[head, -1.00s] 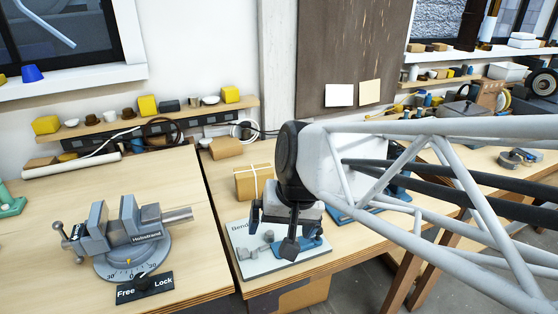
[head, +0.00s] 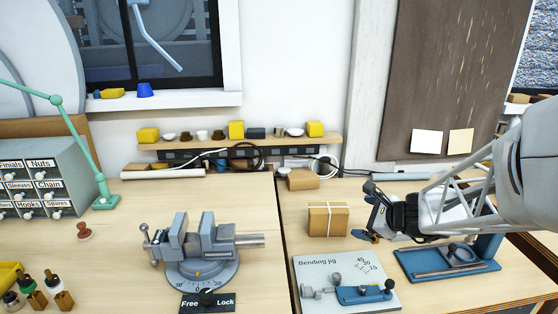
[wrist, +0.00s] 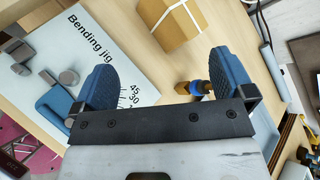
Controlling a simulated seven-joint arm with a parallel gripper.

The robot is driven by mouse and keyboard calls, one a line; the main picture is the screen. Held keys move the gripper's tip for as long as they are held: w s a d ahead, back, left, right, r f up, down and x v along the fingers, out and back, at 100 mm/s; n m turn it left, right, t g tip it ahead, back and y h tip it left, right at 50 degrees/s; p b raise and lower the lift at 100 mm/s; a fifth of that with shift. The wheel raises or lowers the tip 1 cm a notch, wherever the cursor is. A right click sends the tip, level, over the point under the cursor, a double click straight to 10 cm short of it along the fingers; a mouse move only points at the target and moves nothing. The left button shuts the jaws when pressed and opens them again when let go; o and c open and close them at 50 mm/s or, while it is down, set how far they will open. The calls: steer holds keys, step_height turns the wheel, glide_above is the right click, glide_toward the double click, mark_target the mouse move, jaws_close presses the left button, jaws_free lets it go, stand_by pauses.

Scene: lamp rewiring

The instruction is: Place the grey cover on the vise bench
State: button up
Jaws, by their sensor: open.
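The vise bench (head: 120,250) is the pale wooden table at the left in the head view. A grey vise (head: 200,245) stands upright on it, with a Free/Lock plate (head: 208,303) in front. I cannot surely pick out the grey cover; a dark grey block (head: 256,133) stands on the wall shelf among small caps and yellow blocks. My gripper (head: 368,236) is over the right bench, beside the tied cardboard box. In the wrist view my gripper (wrist: 166,82) is open, its blue fingers wide apart, with nothing held between them.
The tied cardboard box (head: 328,219) and bending jig (head: 346,284) are near my gripper. A blue tool base (head: 450,262) lies at right. A small yellow-and-blue part (wrist: 194,88) shows beyond the fingers. Labelled drawers (head: 40,175) and a green lamp arm (head: 75,140) stand left.

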steer(key=w+d+f+m+t+h, duration=0.1)
steer(key=d+f+m+h, duration=0.1)
steer(key=d, duration=0.4)
steer(key=w+d+f+m+t+h, duration=0.1)
steer(key=w+d+f+m+h, duration=0.1)
steer(key=d+f+m, duration=0.3)
steer(key=w+d+f+m+t+h, duration=0.1)
steer(key=d+f+m, duration=0.3)
steer(key=d+m, duration=0.2)
steer(key=shift+w+d+m+t+h, duration=0.15)
steer(key=shift+w+d+h, duration=0.05)
steer(key=shift+d, duration=0.25)
steer(key=shift+w+d+m+t+h, duration=0.15)
steer(key=shift+w+d+h, duration=0.05)
steer(key=shift+d, duration=0.25)
steer(key=shift+x, duration=1.35)
steer(key=shift+x, duration=2.6)
steer(key=shift+a, duration=0.15)
steer(key=c, duration=0.8)
